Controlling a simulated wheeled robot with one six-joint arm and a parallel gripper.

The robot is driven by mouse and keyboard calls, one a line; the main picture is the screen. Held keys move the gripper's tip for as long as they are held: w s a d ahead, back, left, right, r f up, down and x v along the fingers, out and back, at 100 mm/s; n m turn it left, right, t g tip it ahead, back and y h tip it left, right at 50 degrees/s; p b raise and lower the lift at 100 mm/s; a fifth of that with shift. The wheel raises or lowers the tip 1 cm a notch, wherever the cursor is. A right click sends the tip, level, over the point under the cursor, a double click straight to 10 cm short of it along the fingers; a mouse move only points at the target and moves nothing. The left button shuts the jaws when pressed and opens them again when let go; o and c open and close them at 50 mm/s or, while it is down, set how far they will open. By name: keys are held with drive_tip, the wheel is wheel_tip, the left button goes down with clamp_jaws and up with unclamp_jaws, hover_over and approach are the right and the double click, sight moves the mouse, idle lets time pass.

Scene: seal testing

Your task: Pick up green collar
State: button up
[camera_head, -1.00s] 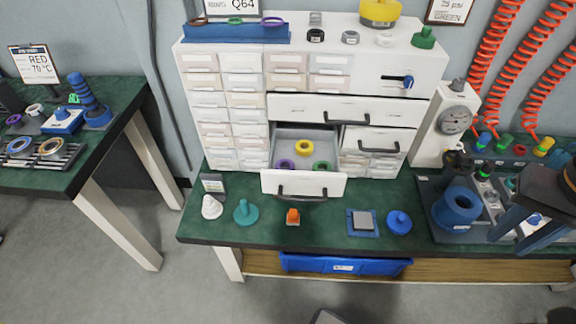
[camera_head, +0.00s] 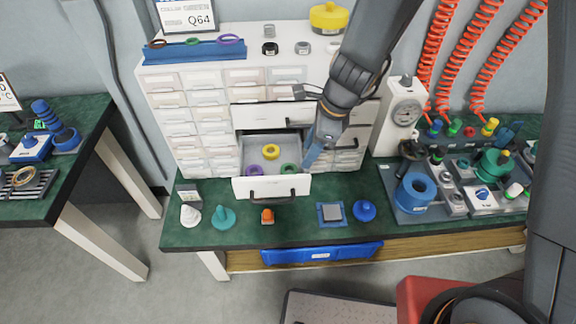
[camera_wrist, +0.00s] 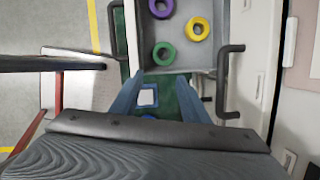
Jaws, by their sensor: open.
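The green collar (camera_head: 289,169) is a ring lying in the open drawer (camera_head: 270,187), near its front right corner. It also shows in the wrist view (camera_wrist: 163,53), just beyond my fingertips. A yellow collar (camera_head: 271,152) and a purple collar (camera_head: 254,171) lie in the same drawer, apart from it. My gripper (camera_head: 311,158) hangs at the drawer's right side, close to the green collar. In the wrist view its two blue fingers (camera_wrist: 158,80) are spread, with nothing between the tips.
A drawer with a dark handle (camera_head: 283,123) sticks out above the open one. Below, the green bench top holds a teal stopper (camera_head: 223,217), an orange part (camera_head: 267,216), a square pad (camera_head: 331,213) and a blue knob (camera_head: 365,210). A fixture tray (camera_head: 405,214) stands at right.

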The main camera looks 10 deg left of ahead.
sight(291, 166)
drive_tip(key=a+f+m, duration=0.2)
drive_tip(key=a+f, duration=0.1)
drive_tip(key=shift+w+a+f, duration=0.15)
drive_tip(key=shift+a, duration=0.05)
drive_tip(key=shift+x, duration=2.65)
drive_tip(key=shift+c, duration=0.3)
drive_tip(key=c, duration=0.8)
drive_tip(key=shift+c, duration=0.2)
